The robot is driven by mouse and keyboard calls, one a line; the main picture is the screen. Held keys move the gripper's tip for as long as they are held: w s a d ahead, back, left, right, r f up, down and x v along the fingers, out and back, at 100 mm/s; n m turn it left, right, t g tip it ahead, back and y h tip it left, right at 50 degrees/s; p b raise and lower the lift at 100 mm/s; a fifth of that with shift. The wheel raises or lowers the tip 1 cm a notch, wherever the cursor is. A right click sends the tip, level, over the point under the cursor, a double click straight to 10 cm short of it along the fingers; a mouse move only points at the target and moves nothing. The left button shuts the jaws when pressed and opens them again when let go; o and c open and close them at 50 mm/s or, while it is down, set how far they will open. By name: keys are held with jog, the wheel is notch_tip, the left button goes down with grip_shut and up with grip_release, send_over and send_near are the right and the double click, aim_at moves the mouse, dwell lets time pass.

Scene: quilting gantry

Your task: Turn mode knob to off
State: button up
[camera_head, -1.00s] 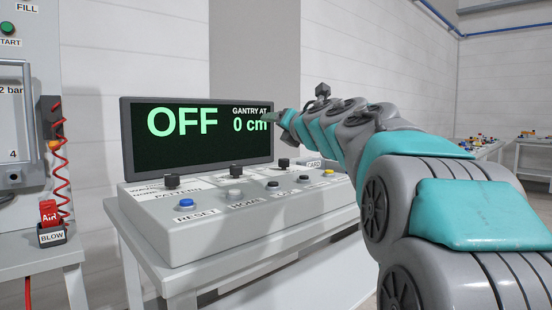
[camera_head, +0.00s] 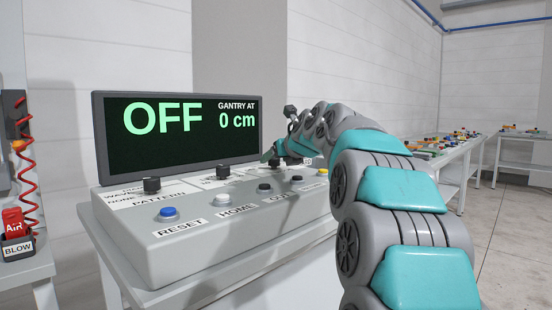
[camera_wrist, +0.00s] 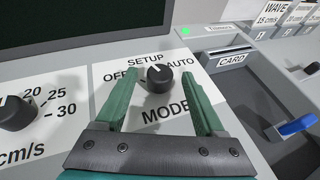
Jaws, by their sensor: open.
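The mode knob (camera_wrist: 158,77) is a round black knob on a white plate of the console, with SETUP, AUTO and part of OFF printed around it. Its white mark leans to the upper left, towards SETUP; the exact setting is hard to tell. My gripper (camera_wrist: 159,84) is open, with its green fingers on either side of the knob. I cannot tell whether they touch it. In the head view my gripper (camera_head: 275,153) is low over the console's right rear, largely hiding the knob. The display (camera_head: 180,130) reads OFF and gantry at 0 cm.
The console (camera_head: 190,245) also has other black knobs (camera_head: 152,185), a blue reset button (camera_head: 168,213) and several more buttons. Tables with parts stand far right.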

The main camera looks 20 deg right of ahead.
jog(key=shift+w+f, duration=0.2)
jog(key=shift+w, duration=0.2)
jog(key=shift+c, duration=0.2)
grip_shut()
